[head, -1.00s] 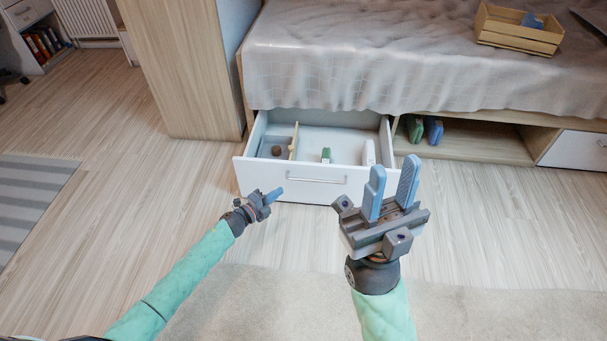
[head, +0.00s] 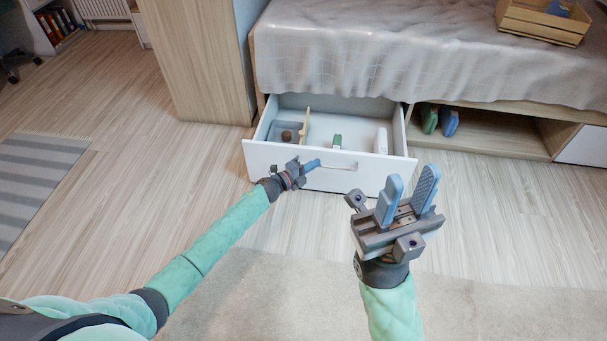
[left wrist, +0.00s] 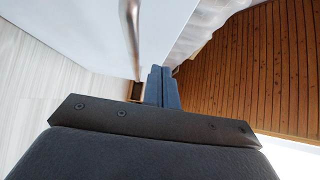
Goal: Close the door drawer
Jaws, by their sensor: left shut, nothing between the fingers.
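The white drawer (head: 262,161) under the bed is pulled out in the head view. Its front panel carries a metal bar handle (head: 338,166), which also shows in the left wrist view (left wrist: 133,30). My left gripper (head: 312,165) is shut and empty, in front of the drawer front and overlapping the handle's left end in the head view. I cannot tell whether it touches the panel. In the left wrist view its blue fingers (left wrist: 162,88) are together beside the panel. My right gripper (head: 408,195) is open and empty, in front of the drawer's right side.
In the drawer lie a small brown round item (head: 286,136), a green item (head: 337,141) and a white item (head: 381,141). The bed (head: 400,50) bears a wooden crate (head: 540,22). A tall wooden cabinet (head: 190,60) stands left. The floor in front is clear.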

